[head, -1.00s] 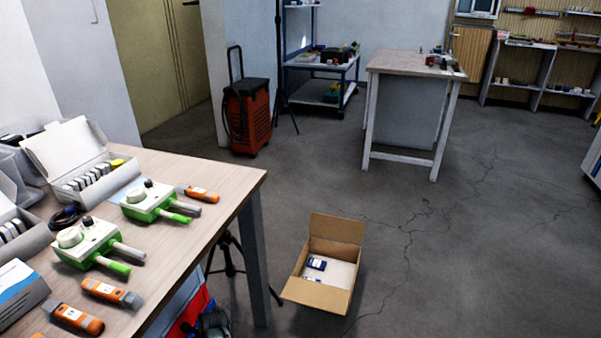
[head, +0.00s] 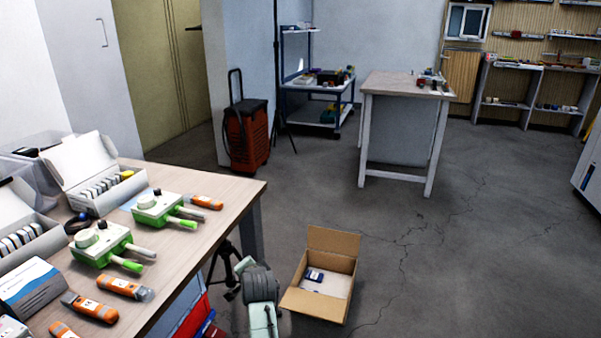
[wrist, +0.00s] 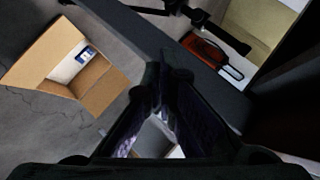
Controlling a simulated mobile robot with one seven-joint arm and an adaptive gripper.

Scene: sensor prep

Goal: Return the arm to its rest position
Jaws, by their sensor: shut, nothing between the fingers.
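My gripper (wrist: 163,78) fills the lower middle of the wrist view, its two dark fingers drawn together at the tips with nothing between them. In the head view, part of my arm (head: 260,300) rises beside the table's right edge, left of the cardboard box; the gripper cannot be made out there. The open cardboard box (head: 340,262) stands on the floor with a small blue-and-white item inside. The box (wrist: 103,88) also shows at left in the wrist view, apart from my fingers.
A wooden table (head: 205,250) at left holds green-and-white devices (head: 105,244), orange handheld tools (head: 125,288) and white cartons. A red-orange case (head: 246,138) stands behind it. A second bench (head: 405,86) and a shelf cart (head: 315,88) stand farther back. The floor right of the box is clear.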

